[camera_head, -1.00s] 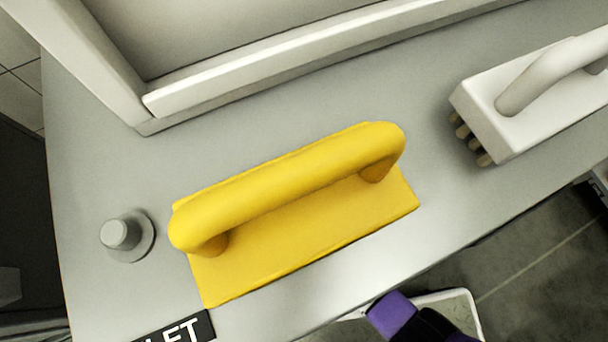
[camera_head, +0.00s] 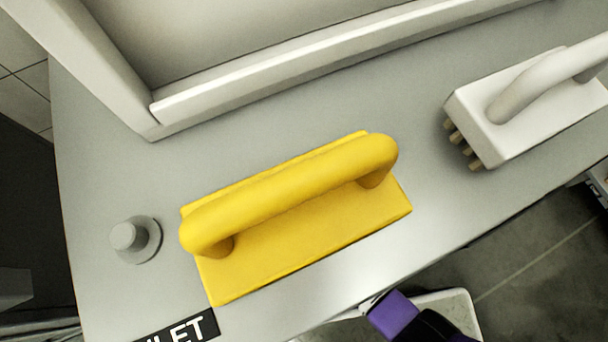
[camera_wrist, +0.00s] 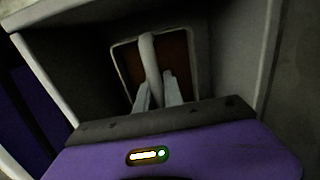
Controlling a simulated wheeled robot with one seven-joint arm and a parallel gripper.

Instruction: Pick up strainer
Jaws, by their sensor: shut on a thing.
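In the wrist view my gripper (camera_wrist: 156,90) reaches into a deep, pale-walled container. Its two fingers are shut on the pale upright handle (camera_wrist: 148,52) of a thing with a brown rectangular face and a thin light rim (camera_wrist: 122,68). I take this to be the strainer, but the view is dark and its full shape is hidden. I cannot tell whether it touches the container's floor. In the head view only a purple part of my arm (camera_head: 392,312) shows at the bottom edge; the fingers and the held thing are out of sight there.
A yellow handled block (camera_head: 300,240) and a white handled brush (camera_head: 490,125) lie on the grey counter (camera_head: 300,120). A round grey knob (camera_head: 136,238) is at left. The container's pale rim (camera_head: 465,305) shows below the counter edge. Container walls (camera_wrist: 245,60) stand close around my gripper.

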